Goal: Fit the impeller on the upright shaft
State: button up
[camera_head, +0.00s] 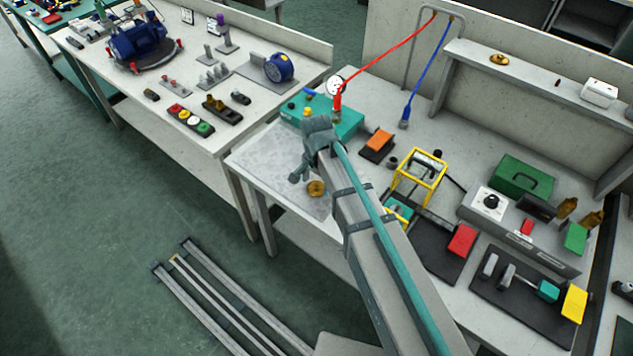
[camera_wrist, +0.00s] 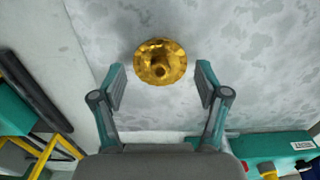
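The impeller (camera_head: 316,188) is a small gold-coloured ribbed disc with a raised hub. It rests on the pale mottled bench top near the front edge. In the wrist view the impeller (camera_wrist: 160,62) lies top centre, with its hub facing me. My gripper (camera_wrist: 161,80) is open and empty. Its two grey fingertips stand apart on either side of the impeller's near edge, with clear gaps. In the head view my gripper (camera_head: 301,172) is just up and left of the impeller. I cannot make out the upright shaft for certain in either view.
A teal unit (camera_head: 345,120) with a gauge and hoses stands behind my gripper. A yellow frame (camera_head: 420,178) and an orange-topped block (camera_head: 379,141) are to the right. A second bench (camera_head: 262,100) stands left across a gap. Bench top around the impeller is clear.

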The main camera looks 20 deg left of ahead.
grip_shut()
jog(key=shift+r, duration=0.1)
jog(key=shift+r+p, duration=1.6)
jog(key=shift+r, duration=0.85)
